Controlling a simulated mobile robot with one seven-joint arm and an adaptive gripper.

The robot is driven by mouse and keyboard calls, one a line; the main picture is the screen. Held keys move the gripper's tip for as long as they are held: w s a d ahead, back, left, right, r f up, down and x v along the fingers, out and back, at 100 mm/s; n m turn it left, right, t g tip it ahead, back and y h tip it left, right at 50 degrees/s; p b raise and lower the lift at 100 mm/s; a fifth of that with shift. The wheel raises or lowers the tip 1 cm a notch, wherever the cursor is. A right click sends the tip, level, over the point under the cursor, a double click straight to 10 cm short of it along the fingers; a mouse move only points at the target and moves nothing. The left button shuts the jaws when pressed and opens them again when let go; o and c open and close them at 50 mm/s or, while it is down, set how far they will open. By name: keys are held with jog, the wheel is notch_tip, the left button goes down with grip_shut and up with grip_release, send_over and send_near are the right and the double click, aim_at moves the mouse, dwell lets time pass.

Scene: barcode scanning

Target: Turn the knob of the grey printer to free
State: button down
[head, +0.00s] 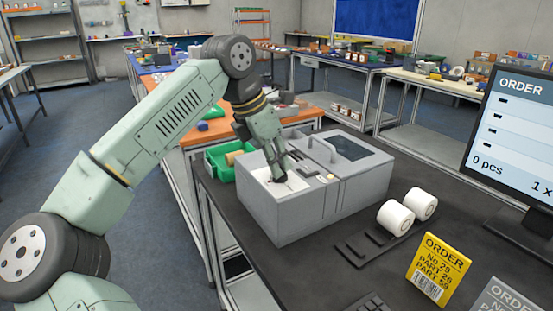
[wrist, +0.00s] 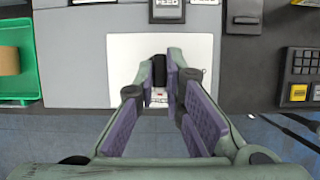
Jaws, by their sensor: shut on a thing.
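The grey printer (head: 300,210) stands on the dark table, and its grey top also fills the upper part of the wrist view (wrist: 75,60). A white plate (wrist: 125,65) on its top carries a small black knob (wrist: 159,70). My gripper (head: 279,178) reaches down onto this plate from above. In the wrist view, my gripper (wrist: 164,77) has its two fingertips closed on either side of the knob. Small printed marks lie below the knob, partly hidden by the fingers; I cannot read the knob's setting.
A green bin (head: 222,165) with a cardboard roll stands beside the printer's left side. Two white rolls (head: 396,217) on a black holder, a yellow order card (head: 433,268) and a monitor (head: 515,140) are to the right.

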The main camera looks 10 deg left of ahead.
jog(key=shift+f, duration=0.15)
jog(key=c, duration=1.7)
grip_release()
jog(key=v, duration=1.2)
jog(key=shift+w, duration=0.1)
